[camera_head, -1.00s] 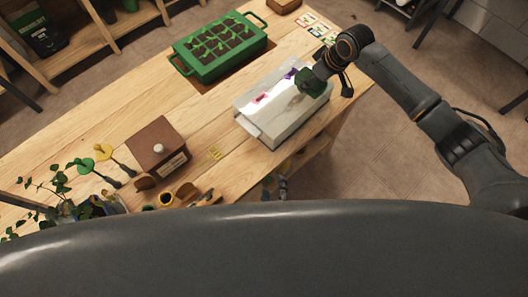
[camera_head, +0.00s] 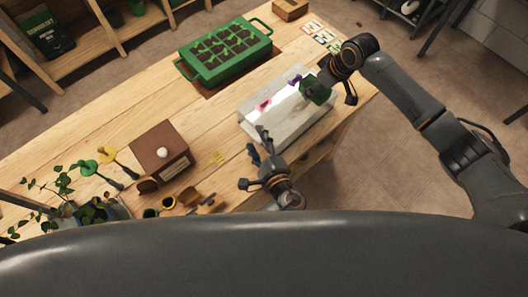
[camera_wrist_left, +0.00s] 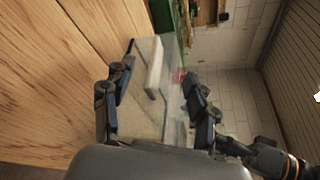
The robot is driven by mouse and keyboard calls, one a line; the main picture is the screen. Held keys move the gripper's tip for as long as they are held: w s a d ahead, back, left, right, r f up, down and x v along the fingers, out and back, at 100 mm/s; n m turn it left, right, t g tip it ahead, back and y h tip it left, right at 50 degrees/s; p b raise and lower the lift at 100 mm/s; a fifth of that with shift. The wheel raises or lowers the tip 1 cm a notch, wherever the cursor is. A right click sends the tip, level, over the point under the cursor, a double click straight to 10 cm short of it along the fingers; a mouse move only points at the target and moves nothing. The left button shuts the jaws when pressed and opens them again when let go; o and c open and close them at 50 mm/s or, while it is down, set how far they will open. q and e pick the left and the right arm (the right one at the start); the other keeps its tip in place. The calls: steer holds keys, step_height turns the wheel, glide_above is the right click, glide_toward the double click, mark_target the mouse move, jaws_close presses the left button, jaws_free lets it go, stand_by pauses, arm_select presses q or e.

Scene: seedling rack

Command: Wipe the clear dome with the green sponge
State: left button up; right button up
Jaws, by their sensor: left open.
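The clear dome (camera_head: 290,105) is a boxy transparent cover near the table's right edge, with a red mark (camera_head: 263,104) and a purple mark (camera_head: 296,79) on it. My right gripper (camera_head: 317,88) is shut on the dark green sponge (camera_head: 315,92), at the dome's far right end; contact is hard to tell. My left gripper (camera_head: 258,142) is open at the dome's near end. In the left wrist view, the dome's pale handle bar (camera_wrist_left: 154,66) shows between the open left fingers (camera_wrist_left: 160,68).
A green seedling tray (camera_head: 225,53) stands behind the dome. A brown box with a white knob (camera_head: 160,150), yellow and green scoops (camera_head: 105,157), small pots and a plant (camera_head: 60,200) stand to the left. Seed packets (camera_head: 318,32) lie at the far right. Wood between is mostly clear.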

mark_target(251, 129)
arm_select(q)
steer(key=shift+x, duration=2.45)
